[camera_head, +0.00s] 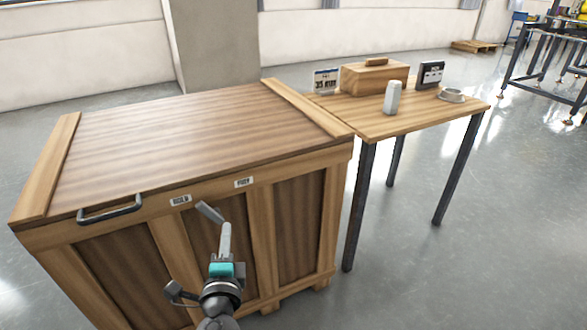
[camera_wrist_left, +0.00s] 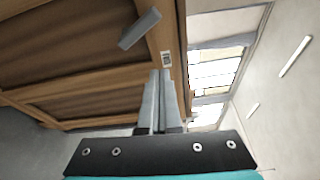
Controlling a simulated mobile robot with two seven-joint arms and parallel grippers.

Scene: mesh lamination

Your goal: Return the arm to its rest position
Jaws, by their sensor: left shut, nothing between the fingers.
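My left gripper (camera_head: 225,229) is in front of the wooden crate's front face, below its lid edge. In the left wrist view the two grey fingers (camera_wrist_left: 160,78) lie together, shut and empty, pointing toward the crate. A short grey bar (camera_head: 209,211) shows just beyond the fingertips; it also shows in the left wrist view (camera_wrist_left: 139,29), apart from the fingers. What it is attached to is unclear. The large crate (camera_head: 298,232) stands with its lid (camera_head: 180,140) closed and a dark handle (camera_head: 110,210) at its left front. My right gripper is not in view.
A wooden table (camera_head: 400,122) stands right of the crate. It holds a wooden box (camera_head: 372,78), a white cylinder (camera_head: 392,98), a small dish (camera_head: 452,96) and two signs. The floor (camera_head: 440,270) at right is clear. A metal frame (camera_head: 545,75) stands far right.

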